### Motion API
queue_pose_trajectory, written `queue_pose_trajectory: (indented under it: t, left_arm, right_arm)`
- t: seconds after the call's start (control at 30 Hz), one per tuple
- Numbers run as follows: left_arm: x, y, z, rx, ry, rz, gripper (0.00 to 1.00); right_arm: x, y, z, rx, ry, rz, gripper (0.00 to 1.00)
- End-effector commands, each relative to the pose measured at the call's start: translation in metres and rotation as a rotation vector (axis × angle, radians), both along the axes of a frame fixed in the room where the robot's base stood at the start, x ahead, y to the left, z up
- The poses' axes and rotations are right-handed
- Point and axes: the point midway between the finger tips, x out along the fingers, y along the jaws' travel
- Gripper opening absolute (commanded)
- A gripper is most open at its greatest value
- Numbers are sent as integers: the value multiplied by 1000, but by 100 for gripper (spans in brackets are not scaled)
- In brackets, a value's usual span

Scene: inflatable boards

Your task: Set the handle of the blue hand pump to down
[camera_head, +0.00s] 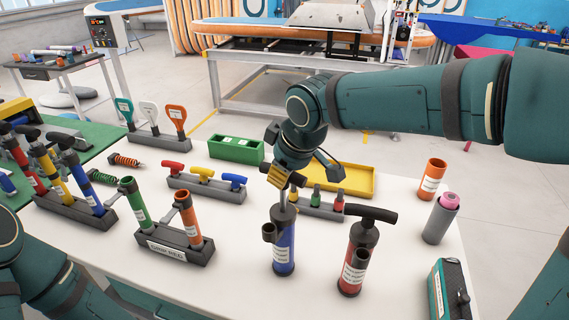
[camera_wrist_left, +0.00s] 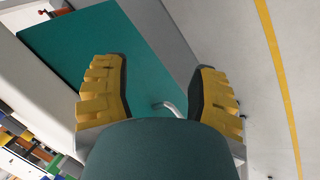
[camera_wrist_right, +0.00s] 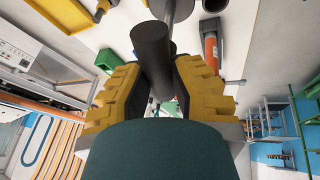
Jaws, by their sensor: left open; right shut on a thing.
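The blue hand pump (camera_head: 284,247) stands upright near the front of the white table. Its dark handle (camera_wrist_right: 152,50) is up, with a length of metal rod showing between handle and barrel. My right gripper (camera_head: 283,177) is shut on this handle from above and behind; the right wrist view shows the dark bar between its yellow fingers (camera_wrist_right: 158,100). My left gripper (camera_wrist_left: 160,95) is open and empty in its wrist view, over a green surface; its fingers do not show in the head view.
A red hand pump (camera_head: 355,262) with its handle down stands close at right. A rack with green and orange tubes (camera_head: 175,245) is at left. A yellow tray (camera_head: 345,178) and a green box (camera_head: 236,149) lie behind. An orange cylinder (camera_head: 432,178) and a grey one (camera_head: 440,220) stand right.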

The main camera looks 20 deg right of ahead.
Motion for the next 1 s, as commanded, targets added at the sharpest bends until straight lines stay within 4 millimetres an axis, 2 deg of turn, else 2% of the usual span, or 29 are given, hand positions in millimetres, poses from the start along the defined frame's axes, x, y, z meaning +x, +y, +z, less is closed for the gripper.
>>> queue_pose_trajectory:
  t: [0.03, 0.23, 0.4, 0.7, 0.73, 0.8, 1.0]
  left_arm:
    - [-1, 0, -13, 0, 2, -2, 60]
    - [2, 0, -33, 1, -4, -3, 60]
    - [4, 0, -38, 2, -9, -1, 60]
    - [4, 0, -37, 2, -10, -1, 60]
    - [4, 0, -37, 2, -10, -1, 60]
    - [4, 0, -37, 2, -10, -1, 60]
    - [4, 0, -37, 2, -10, -1, 60]
  right_arm:
    - [-1, 0, -18, -1, 4, 0, 0]
    - [-1, -1, -48, -1, 4, 0, 0]
    - [-1, -1, -57, -2, 4, -1, 0]
    - [-1, -1, -58, -2, 10, -1, 0]
    - [-2, -1, -59, -2, 10, -1, 34]
    - [-1, -1, -58, -2, 9, -1, 56]
    - [-1, -1, -56, -1, 4, -1, 56]
